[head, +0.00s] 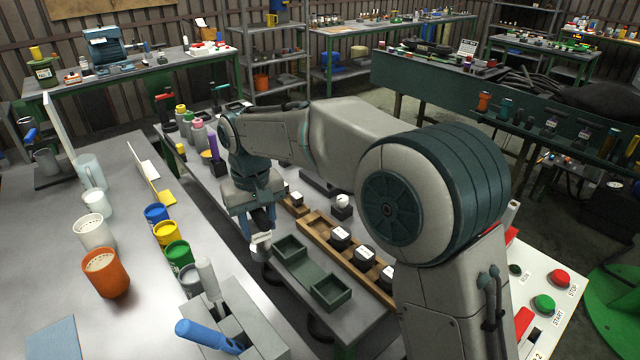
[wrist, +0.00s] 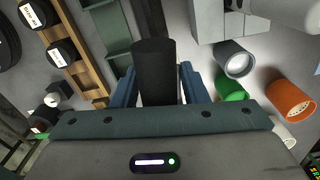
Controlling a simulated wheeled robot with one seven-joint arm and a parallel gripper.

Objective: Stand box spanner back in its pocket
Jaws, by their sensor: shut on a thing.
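My gripper (head: 259,222) is above the gap between the left bench and the middle bench, pointing down. In the wrist view its two blue fingers (wrist: 158,84) are shut on a dark cylindrical piece, which I take as the box spanner (wrist: 155,62). The spanner sticks out beyond the fingertips; its far end is hard to make out in the head view. The grey tool block (head: 255,321) stands at the front of the left bench, with a blue-handled tool (head: 207,336) and a white-handled tool (head: 207,278) in it. It shows in the wrist view (wrist: 207,20). Its empty pocket is not clear.
A green two-compartment tray (head: 326,271) and a wooden rack (head: 316,227) with dark blocks lie right of my gripper. Blue, green and grey cans (head: 178,253), an orange cup (head: 105,276) and white cups (head: 94,231) stand to the left.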

